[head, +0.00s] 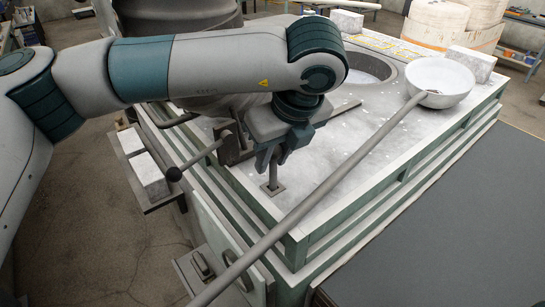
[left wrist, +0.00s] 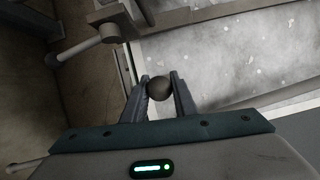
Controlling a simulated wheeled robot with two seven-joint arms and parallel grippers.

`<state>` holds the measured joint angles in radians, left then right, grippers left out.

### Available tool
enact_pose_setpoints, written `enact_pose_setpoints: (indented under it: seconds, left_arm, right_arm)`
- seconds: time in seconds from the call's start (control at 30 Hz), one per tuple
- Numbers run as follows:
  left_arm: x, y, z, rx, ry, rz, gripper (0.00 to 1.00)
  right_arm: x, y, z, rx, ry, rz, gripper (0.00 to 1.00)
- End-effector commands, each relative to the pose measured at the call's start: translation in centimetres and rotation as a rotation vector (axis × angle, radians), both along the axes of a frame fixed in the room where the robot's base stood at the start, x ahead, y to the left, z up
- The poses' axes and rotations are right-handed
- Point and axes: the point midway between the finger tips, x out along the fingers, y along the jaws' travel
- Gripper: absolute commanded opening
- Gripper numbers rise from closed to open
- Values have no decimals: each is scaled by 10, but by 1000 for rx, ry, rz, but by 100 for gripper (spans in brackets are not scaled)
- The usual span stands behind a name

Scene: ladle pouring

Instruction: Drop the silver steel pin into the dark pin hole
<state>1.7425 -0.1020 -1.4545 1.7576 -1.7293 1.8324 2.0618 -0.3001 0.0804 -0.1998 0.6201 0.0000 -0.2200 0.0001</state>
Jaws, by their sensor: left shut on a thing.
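My left gripper (head: 270,157) points down over the near left corner of the bench top and is shut on the steel pin (head: 273,176). The pin stands upright below the fingers. Its lower end meets a small square plate (head: 279,189) on the bench top; I cannot tell whether the tip is inside the hole or just above it. In the left wrist view the round grey head of the pin (left wrist: 159,88) sits between the two fingertips. The pin hole itself is hidden. My right gripper is not in view.
A long-handled ladle (head: 440,82) rests across the bench, its handle (head: 330,183) passing right of my gripper. A lever with a ball knob (head: 174,174) is close on the left. A round opening (head: 370,72) lies behind my arm.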

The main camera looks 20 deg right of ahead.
Motion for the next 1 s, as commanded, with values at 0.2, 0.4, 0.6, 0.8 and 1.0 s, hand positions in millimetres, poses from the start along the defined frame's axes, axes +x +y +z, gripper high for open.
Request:
enact_pose_setpoints:
  seconds: [0.2,0.4,0.6,0.8,1.0]
  left_arm:
    - [0,0,-2,0,0,0,1]
    - [0,0,-2,0,0,0,1]
    - [0,0,-2,0,0,0,47]
    - [0,0,-2,0,0,0,47]
    - [-1,0,-1,0,0,0,47]
  right_arm:
    - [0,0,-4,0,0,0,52]
    - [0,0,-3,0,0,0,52]
    - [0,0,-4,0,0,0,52]
    - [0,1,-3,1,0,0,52]
    - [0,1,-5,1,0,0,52]
